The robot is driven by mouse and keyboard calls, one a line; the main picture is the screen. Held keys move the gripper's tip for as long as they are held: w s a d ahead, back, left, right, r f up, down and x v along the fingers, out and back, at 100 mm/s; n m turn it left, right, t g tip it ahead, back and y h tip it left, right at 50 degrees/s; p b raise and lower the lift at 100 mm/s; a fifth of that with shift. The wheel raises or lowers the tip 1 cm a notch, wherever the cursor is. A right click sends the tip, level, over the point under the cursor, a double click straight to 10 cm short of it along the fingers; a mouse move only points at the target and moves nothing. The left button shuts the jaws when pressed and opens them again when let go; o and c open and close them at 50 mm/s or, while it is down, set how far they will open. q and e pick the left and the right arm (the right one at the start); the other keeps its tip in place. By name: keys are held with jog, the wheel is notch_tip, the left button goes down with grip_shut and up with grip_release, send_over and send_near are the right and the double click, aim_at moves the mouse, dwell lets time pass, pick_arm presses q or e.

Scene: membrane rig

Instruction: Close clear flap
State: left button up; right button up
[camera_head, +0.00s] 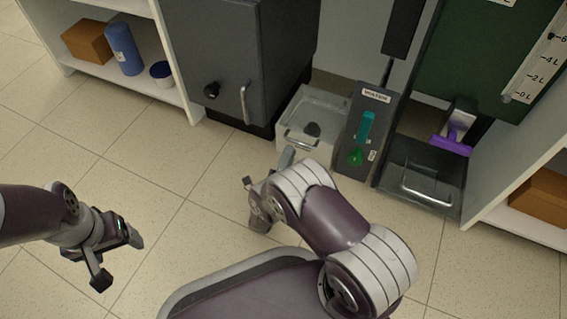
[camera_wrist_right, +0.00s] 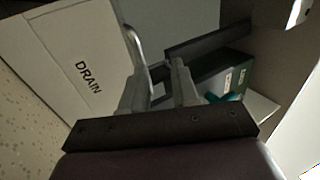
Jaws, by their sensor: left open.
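My right gripper (camera_head: 287,157) is just in front of this box. In the right wrist view its two fingers (camera_wrist_right: 162,72) are close to a bent metal handle (camera_wrist_right: 132,42) beside a pale panel marked DRAIN (camera_wrist_right: 88,77). Whether they grip the handle is unclear. My left gripper (camera_head: 118,258) is open and empty over the floor at left.
Shelves stand at both sides. The tiled floor at left is clear.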

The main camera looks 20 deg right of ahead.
pick_arm(q)
jog(key=shift+r, duration=0.6)
pick_arm(e)
jog(key=v, duration=0.5)
jog(key=shift+s+a+f, duration=0.1)
jog(key=shift+s, duration=0.05)
pick_arm(q)
jog(key=shift+p, duration=0.3)
